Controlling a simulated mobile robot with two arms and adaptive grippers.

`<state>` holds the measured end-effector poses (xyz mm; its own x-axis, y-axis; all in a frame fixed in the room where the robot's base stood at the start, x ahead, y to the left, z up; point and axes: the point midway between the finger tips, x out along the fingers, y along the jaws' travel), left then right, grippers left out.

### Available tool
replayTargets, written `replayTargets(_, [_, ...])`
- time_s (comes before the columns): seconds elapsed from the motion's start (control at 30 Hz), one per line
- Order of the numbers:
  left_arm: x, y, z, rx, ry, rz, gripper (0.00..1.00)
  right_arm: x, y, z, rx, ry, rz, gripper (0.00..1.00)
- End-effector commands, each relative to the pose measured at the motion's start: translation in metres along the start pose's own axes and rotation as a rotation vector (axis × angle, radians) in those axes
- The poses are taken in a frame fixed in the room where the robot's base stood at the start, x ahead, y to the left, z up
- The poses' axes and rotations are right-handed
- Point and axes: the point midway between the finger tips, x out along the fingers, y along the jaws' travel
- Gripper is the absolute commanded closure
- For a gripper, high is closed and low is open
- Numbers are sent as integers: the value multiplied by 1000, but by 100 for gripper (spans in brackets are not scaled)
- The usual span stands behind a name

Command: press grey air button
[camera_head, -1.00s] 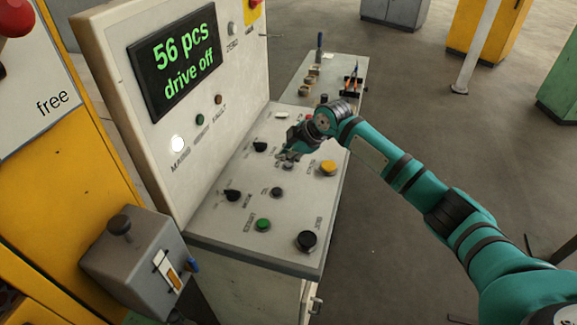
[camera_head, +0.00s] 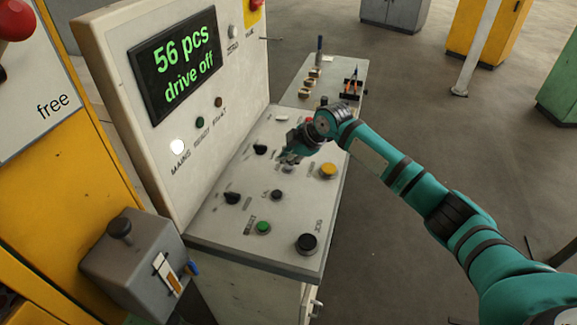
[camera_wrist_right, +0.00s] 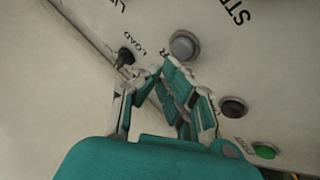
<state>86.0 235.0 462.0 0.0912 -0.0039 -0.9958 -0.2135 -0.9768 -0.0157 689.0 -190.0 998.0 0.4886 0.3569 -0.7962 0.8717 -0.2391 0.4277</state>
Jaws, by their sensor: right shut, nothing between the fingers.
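The grey button (camera_head: 288,168) is on the sloping desk of the control panel, partly hidden by my right gripper (camera_head: 290,157) just beyond it in the head view. In the right wrist view the grey round button (camera_wrist_right: 184,46) shows clear of the fingers, just past the fingertips of my right gripper (camera_wrist_right: 165,68). A label beside it is mostly covered; only a letter like "R" shows. The right gripper is shut and empty, low over the desk. I cannot tell a touch on the button. My left gripper is out of view.
Around it are a yellow button (camera_head: 328,171), a dark button (camera_head: 276,194), a green button (camera_head: 263,228), a large black button (camera_head: 307,243) and black knobs (camera_head: 232,197). The upright panel with its display (camera_head: 178,62) rises at the left. A side table (camera_head: 352,66) stands behind.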

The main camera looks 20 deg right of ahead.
Motion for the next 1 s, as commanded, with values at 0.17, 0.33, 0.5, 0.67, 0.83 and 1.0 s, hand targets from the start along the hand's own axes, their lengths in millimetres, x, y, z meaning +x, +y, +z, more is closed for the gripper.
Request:
replayTargets(0.17, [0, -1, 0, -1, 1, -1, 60, 0, 0, 0, 0, 0, 0, 100])
replayTargets(0.33, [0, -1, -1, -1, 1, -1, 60, 2, -1, 1, 1, 0, -1, 100])
replayTargets(0.5, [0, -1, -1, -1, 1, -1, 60, 6, -4, 4, 1, -1, 0, 100])
replayTargets(0.67, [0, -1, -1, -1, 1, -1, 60, 7, -4, 4, 1, 0, 0, 100])
replayTargets(0.83, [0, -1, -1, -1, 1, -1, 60, 7, -4, 4, 0, 0, 0, 100])
replayTargets(1.0, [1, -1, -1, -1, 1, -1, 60, 8, -4, 4, 0, 0, 0, 100])
